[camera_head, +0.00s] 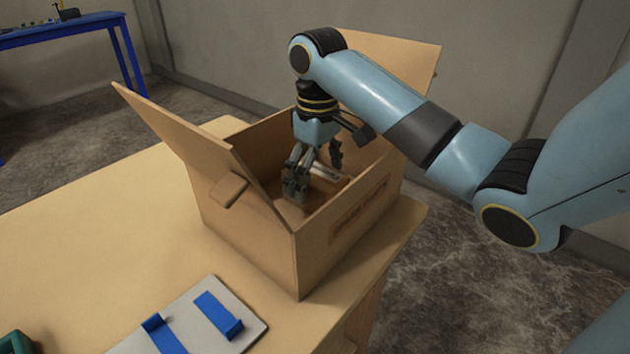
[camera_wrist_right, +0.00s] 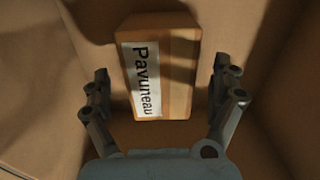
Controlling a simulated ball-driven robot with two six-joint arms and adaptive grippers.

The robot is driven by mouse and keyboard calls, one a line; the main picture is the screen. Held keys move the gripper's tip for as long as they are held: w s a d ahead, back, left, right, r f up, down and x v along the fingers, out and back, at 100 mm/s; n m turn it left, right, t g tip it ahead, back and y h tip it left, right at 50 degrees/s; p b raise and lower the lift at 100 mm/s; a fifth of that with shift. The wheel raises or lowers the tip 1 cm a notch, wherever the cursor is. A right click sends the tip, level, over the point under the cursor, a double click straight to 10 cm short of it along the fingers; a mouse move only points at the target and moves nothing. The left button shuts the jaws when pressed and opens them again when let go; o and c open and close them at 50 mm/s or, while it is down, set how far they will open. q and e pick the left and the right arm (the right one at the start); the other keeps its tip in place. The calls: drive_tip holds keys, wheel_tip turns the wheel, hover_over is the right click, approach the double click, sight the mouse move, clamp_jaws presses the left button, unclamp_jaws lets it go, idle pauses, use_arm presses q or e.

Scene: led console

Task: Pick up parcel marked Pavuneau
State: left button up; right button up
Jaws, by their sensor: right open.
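The parcel marked Pavuneau (camera_wrist_right: 175,72) is a small brown box with a white label, lying inside the large open box. The label reads clearly in the right wrist view. In the head view only a bit of the parcel (camera_head: 325,172) shows behind the fingers. My right gripper (camera_head: 315,180) points down into the large box. In the right wrist view its open fingers (camera_wrist_right: 160,88) stand to the left and right of the parcel's near part, with gaps on both sides. My left gripper is not in view.
The large cardboard box (camera_head: 250,225) stands on a wooden table (camera_head: 90,230), flaps raised, its walls close around my right gripper. A grey plate with blue blocks (camera_head: 255,330) lies in front. A green object (camera_head: 15,343) is at lower left. A blue table (camera_head: 65,28) stands far behind.

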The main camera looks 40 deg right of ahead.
drive_tip(key=shift+f, duration=0.55)
drive_tip(key=c, duration=1.6)
drive_tip(key=shift+r, duration=0.1)
drive_tip(key=shift+c, duration=0.2)
